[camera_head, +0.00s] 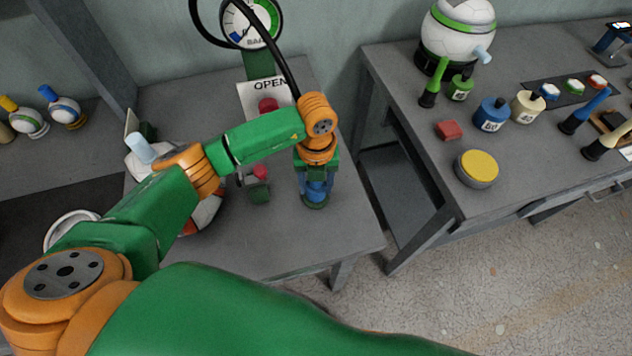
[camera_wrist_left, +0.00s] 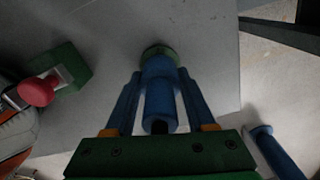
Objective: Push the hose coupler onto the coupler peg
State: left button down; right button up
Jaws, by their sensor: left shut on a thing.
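The hose coupler (camera_head: 317,188) is a blue cylinder at the front right of the near bench. My left gripper (camera_head: 315,194) points down and is shut on it. In the left wrist view the coupler (camera_wrist_left: 160,88) stands between the two blue fingers. The coupler's far end meets a round green base (camera_wrist_left: 158,52) on the bench, which also shows in the head view (camera_head: 316,204). The peg itself is hidden by the coupler and fingers, so I cannot tell how far the coupler sits on it. My right gripper is not in view.
A black hose (camera_head: 285,62) runs from the gauge (camera_head: 250,22) down behind my left wrist. A red-knobbed green block (camera_head: 259,189) stands left of the coupler. The bench's front right corner is clear.

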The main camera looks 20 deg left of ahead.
pick_arm(q)
jog(key=shift+f, duration=0.3)
jog(key=shift+c, duration=0.8)
grip_release()
jog(key=shift+r, duration=0.15)
notch_tip(320, 180, up, 7)
jog(key=shift+f+b, duration=0.1)
jog(key=shift+b, duration=0.7)
